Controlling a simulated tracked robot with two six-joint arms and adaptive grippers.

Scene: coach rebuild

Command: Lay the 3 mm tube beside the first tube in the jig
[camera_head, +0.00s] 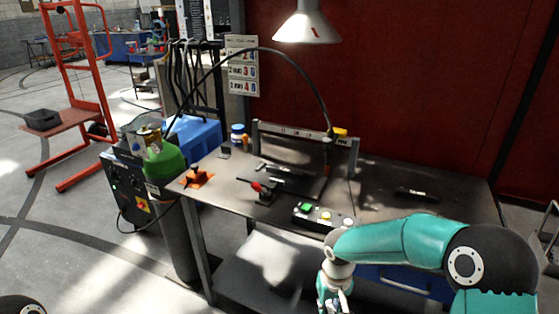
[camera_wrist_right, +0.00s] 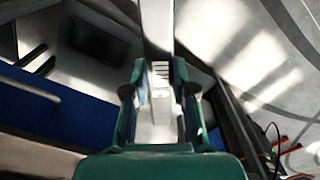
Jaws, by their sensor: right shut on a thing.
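My right gripper (camera_head: 333,301) hangs low in front of the table, at the bottom of the head view. In the right wrist view its fingers (camera_wrist_right: 160,90) are shut on a pale, straight-sided tube (camera_wrist_right: 158,25), which runs up out of the picture; I cannot read its wall thickness. The jig (camera_head: 300,185) looks like a dark plate on the table, with a red-handled clamp (camera_head: 265,188) at its front left. A short pale bar, perhaps the first tube (camera_head: 275,173), lies at its back left. The right gripper is well apart from the jig. My left gripper is not in view.
A control box with coloured buttons (camera_head: 323,217) stands at the table's front edge. A torch (camera_head: 328,150) with a black cable hangs behind the jig. The table's right part is mostly clear around a dark bar (camera_head: 417,194).

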